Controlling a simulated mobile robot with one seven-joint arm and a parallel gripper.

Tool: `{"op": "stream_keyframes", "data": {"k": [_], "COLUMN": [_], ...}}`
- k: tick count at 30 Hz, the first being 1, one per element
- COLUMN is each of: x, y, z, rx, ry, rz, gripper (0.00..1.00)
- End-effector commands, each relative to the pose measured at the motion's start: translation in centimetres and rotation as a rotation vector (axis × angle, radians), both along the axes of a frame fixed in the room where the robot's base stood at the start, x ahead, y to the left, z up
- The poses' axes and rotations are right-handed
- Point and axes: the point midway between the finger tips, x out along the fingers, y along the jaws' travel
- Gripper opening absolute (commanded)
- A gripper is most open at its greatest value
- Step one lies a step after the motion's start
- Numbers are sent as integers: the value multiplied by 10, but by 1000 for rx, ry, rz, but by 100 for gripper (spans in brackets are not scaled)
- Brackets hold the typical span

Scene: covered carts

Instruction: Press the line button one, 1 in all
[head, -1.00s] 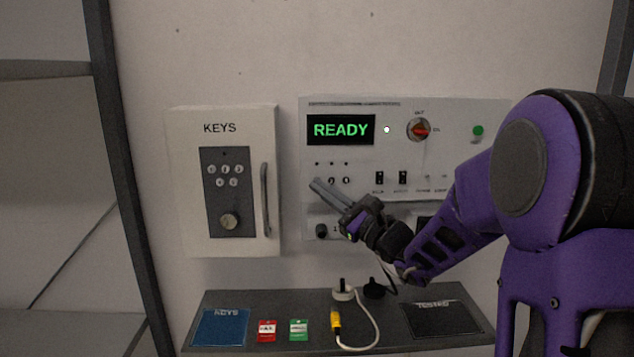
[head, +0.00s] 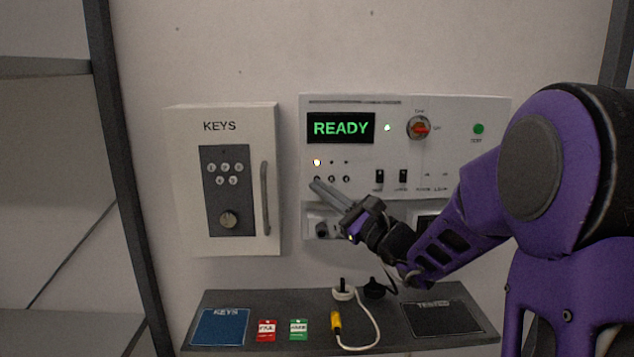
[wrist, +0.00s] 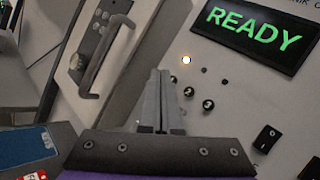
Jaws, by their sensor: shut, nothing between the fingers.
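The test panel (head: 440,155) on the wall shows READY in green on its display (head: 341,129). A row of three small dark line buttons sits below it; the leftmost, button one (head: 317,179), is at my fingertips and mostly hidden in the wrist view. The lamp above it (head: 317,162) is lit; it also shows in the wrist view (wrist: 186,60). Buttons 2 (wrist: 188,91) and 3 (wrist: 208,105) show beside my fingers. My gripper (head: 315,184) is shut and empty, its tips at button one; I cannot tell whether they touch it.
A key cabinet (head: 181,180) with keypad and handle (head: 265,198) is left of the panel. A shelf (head: 270,300) below holds a blue KEYS mat (head: 220,328), red and green tags, a yellow-ended cable (head: 336,322) and a TESTED mat (head: 438,320).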

Motion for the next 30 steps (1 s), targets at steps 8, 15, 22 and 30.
{"op": "stream_keyframes", "data": {"k": [8,15,22,30], "x": [-1,-22,-44,-50], "y": [0,0,0,0], "z": [0,0,0,0], "rx": [0,0,-1,0], "ry": [0,-2,-1,0], "rz": [0,-1,0,0], "gripper": [0,0,0,0]}}
